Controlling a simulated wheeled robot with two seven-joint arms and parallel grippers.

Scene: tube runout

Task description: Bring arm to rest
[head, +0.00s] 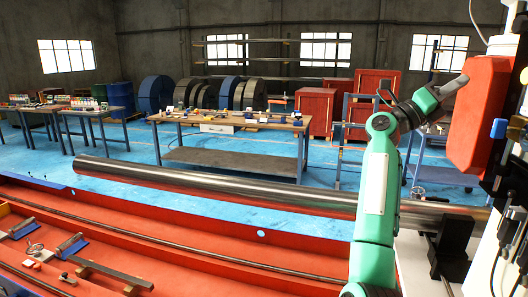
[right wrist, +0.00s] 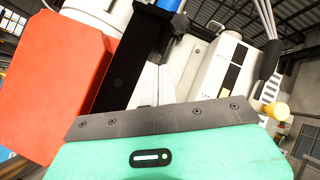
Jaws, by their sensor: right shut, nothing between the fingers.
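My right arm (head: 375,200), green with a grey hand end, rises from the bottom of the head view and bends to the right at its top. My right gripper (head: 457,83) is raised high, close to a red block-shaped housing (head: 478,112) on the machine at the right. It is shut and holds nothing. Whether the gripper touches the machine cannot be told. My left gripper is not in view.
A long steel tube (head: 215,186) runs across above a red machine bed (head: 180,240), passing behind my right arm. Small tools lie on the bed at lower left. A workbench (head: 235,122) and red cabinets (head: 316,112) stand farther back on blue floor.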

